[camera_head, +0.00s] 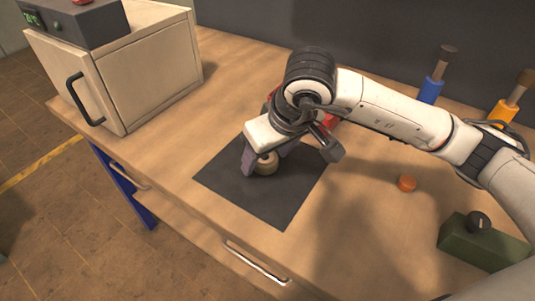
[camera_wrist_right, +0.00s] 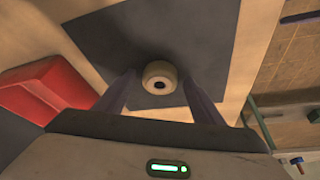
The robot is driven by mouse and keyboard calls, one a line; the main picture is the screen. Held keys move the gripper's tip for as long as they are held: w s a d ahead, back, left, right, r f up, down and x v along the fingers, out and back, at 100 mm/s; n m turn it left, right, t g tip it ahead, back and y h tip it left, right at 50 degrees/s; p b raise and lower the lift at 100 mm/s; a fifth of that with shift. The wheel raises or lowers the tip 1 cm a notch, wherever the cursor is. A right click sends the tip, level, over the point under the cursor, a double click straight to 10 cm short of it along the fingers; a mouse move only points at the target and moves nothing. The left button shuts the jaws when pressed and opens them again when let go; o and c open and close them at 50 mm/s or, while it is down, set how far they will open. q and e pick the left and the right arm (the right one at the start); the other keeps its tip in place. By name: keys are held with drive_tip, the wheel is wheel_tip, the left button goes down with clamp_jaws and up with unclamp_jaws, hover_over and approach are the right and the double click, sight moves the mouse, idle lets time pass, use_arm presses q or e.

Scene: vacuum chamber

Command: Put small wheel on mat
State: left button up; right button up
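The small wheel (camera_head: 265,163), a tan, round piece with a dark centre hole, is on the dark mat (camera_head: 285,205) near its middle. My right gripper (camera_head: 259,165) is low over the mat, with its fingers around the wheel. In the right wrist view the wheel (camera_wrist_right: 160,76) is between the tips of the two open fingers (camera_wrist_right: 160,88), with a small gap showing on each side. The mat (camera_wrist_right: 205,35) lies beneath it. The right gripper hides part of the mat's far side in the head view. My left gripper is not in view.
A red object (camera_wrist_right: 50,88) lies beside the mat, mostly hidden behind my right gripper. A cream cabinet (camera_head: 155,70) stands at the left. At the right are an orange cap (camera_head: 406,183), a green box with a knob (camera_head: 480,243), and blue (camera_head: 431,88) and orange (camera_head: 502,112) handled tools.

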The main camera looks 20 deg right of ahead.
drive_tip(key=shift+r+p, duration=0.35)
drive_tip(key=shift+p, duration=0.05)
drive_tip(key=v, duration=1.1)
drive_tip(key=shift+s+r, duration=0.2)
drive_tip(key=shift+r, duration=0.1)
